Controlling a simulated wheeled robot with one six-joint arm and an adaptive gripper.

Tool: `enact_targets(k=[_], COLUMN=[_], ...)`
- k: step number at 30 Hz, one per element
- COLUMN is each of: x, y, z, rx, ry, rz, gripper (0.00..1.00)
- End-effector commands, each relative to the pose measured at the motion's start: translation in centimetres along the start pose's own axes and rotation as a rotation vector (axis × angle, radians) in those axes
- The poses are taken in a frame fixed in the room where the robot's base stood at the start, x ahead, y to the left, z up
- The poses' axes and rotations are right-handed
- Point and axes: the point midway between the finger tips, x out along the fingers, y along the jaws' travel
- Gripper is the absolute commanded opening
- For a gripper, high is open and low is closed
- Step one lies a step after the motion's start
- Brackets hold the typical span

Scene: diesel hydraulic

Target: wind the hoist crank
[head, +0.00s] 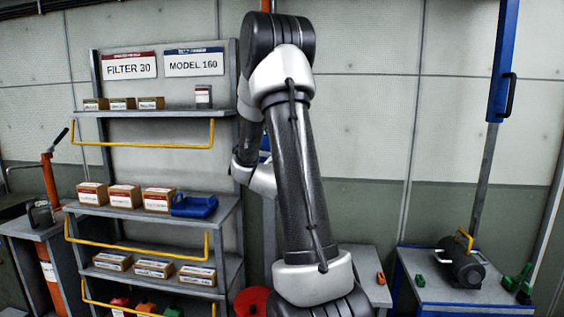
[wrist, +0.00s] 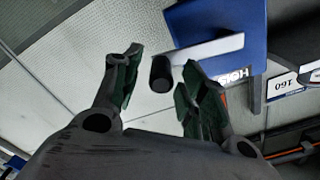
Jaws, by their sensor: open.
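The hoist crank shows in the wrist view as a pale flat arm (wrist: 207,48) with a black cylindrical handle (wrist: 161,76). It sits in front of a blue hoist housing (wrist: 236,18) with partly visible "HOIST" lettering. My gripper (wrist: 160,62) is open, with one dark green-padded finger on each side of the handle. Gaps show between the handle and both fingers; I cannot tell how deep the handle sits between them. In the head view my arm hides the gripper and the crank.
A grey shelf rack (head: 150,114) with yellow rails and small boxes stands left of my arm. An orange hand pump (head: 52,190) stands at far left. At right, a bench (head: 440,288) carries a dark motor (head: 462,262); a blue-topped post (head: 501,60) rises behind it.

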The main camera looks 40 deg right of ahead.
Motion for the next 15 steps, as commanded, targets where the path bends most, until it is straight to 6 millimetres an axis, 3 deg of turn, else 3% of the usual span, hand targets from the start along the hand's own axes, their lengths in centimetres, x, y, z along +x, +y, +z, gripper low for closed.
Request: enact_targets(k=[5,15], x=[-1.0,-8.3], y=[-0.1,-0.1], z=[0.1,0.1], rx=[-0.001,0.0], ry=[-0.003,-0.002], rz=[-0.001,-0.002], gripper=[0.42,0.42])
